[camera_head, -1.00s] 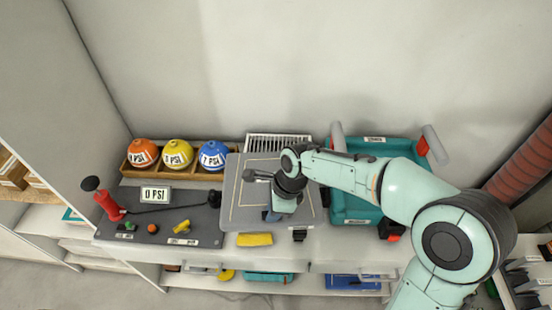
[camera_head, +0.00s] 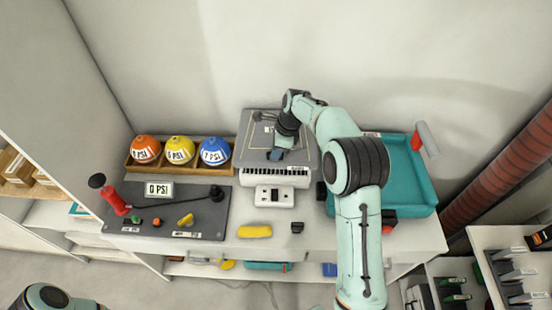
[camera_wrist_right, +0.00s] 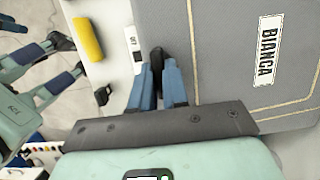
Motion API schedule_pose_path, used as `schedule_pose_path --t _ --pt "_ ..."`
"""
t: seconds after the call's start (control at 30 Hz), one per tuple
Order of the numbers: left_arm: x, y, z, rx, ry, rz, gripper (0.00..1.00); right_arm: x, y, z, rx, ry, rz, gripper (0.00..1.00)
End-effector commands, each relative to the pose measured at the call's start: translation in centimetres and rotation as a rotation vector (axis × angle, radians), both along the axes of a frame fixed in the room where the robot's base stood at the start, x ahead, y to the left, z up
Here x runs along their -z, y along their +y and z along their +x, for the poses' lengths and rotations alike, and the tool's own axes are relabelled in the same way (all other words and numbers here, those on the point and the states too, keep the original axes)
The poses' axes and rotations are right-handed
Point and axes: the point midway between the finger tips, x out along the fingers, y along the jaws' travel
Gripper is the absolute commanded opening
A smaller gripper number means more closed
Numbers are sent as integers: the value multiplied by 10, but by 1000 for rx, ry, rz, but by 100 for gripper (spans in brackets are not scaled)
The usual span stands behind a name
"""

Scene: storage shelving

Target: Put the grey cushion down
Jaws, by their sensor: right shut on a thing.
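The grey cushion (camera_head: 258,152) is a flat grey pad with a pale outline and a name label. In the head view it is at the back middle, above a white slotted unit (camera_head: 275,178); I cannot tell whether it rests on it. My right gripper (camera_head: 278,154) is at its front part. In the right wrist view the blue fingers (camera_wrist_right: 158,72) are closed around a black piece at the edge of the cushion (camera_wrist_right: 230,75), whose label reads BIANCA. My left gripper (camera_wrist_right: 70,56) shows at the left of that view, fingers apart and empty.
A wooden tray with orange, yellow and blue balls (camera_head: 180,150) is left of the cushion. A teal bin (camera_head: 410,180) is at right. A black board (camera_head: 165,212) with a red pump, a white device (camera_head: 274,196) and a yellow piece (camera_head: 254,231) lie in front.

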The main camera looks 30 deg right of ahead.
Motion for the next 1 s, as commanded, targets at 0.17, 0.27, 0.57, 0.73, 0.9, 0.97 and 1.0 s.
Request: schedule_pose_path --t 0.17,0.27,0.57,0.73,0.9,0.97,1.0 --pt "2 0 -2 0 2 0 77 19 -1 1 -1 2 1 0" --pt "3 0 -3 0 4 0 77 24 -1 1 1 1 1 0" --pt "7 0 -7 0 8 1 77 67 -1 0 1 3 1 0" --pt "4 0 -4 -1 5 0 77 69 -3 5 0 -3 1 0" --pt "4 0 -4 0 4 0 77 71 -2 5 0 -1 0 0" --pt "4 0 -4 0 4 0 77 73 -2 5 0 -1 0 0" --pt "4 0 -4 -1 5 0 77 74 -2 4 0 0 0 18"
